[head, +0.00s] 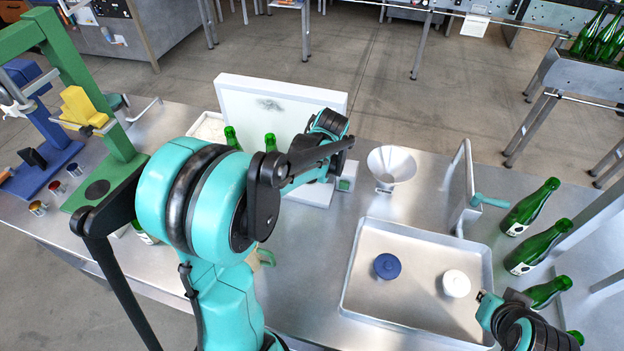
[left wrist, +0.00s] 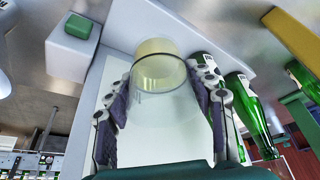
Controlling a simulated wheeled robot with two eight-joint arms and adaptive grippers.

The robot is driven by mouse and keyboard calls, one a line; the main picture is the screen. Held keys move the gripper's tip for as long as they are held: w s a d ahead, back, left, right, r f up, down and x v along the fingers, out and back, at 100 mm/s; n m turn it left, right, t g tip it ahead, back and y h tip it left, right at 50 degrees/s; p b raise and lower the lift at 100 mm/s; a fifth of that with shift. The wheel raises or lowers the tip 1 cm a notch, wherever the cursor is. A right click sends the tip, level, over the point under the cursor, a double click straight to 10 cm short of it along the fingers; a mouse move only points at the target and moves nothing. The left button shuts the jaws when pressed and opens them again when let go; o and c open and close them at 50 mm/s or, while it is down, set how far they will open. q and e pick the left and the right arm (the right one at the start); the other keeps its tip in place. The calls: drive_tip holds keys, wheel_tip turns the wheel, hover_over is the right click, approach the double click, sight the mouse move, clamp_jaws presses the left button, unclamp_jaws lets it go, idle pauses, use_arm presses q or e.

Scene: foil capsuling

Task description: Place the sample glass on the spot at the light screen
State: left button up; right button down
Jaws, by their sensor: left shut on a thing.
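The clear sample glass (left wrist: 160,90), with pale yellow liquid in it, is between the dark pads of my left gripper (left wrist: 165,108), which is shut on it. In the head view my left arm covers the glass and the fingers. The white light screen (head: 240,95) stands upright at the table's back edge, with a grey smudge on its panel. My left wrist is in front of its right part. The spot cannot be made out. My right gripper (head: 484,296) is at the lower right, beside the tray; its finger opening is unclear.
Green bottles (left wrist: 250,110) stand beside the screen. A white box with a green button (left wrist: 77,27) is on its other side. A white funnel (head: 391,166) stands to the right. A metal tray (head: 400,312) holds a blue lid (head: 387,266) and a white lid (head: 456,283).

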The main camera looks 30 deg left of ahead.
use_arm(q)
drive_tip(key=shift+w+a+f, duration=0.15)
drive_tip(key=shift+w+a, duration=0.05)
drive_tip(key=shift+w, duration=0.6)
wheel_tip(320, 180, down, 6)
drive_tip(key=shift+s+f+b, duration=0.1)
drive_tip(key=shift+f+b, duration=0.15)
drive_tip(key=shift+b, duration=0.9)
drive_tip(key=shift+w+f, duration=0.15)
drive_tip(key=shift+w, duration=0.1)
drive_tip(key=shift+s, duration=0.1)
drive_tip(key=shift+f, duration=0.15)
drive_tip(key=o, duration=1.4)
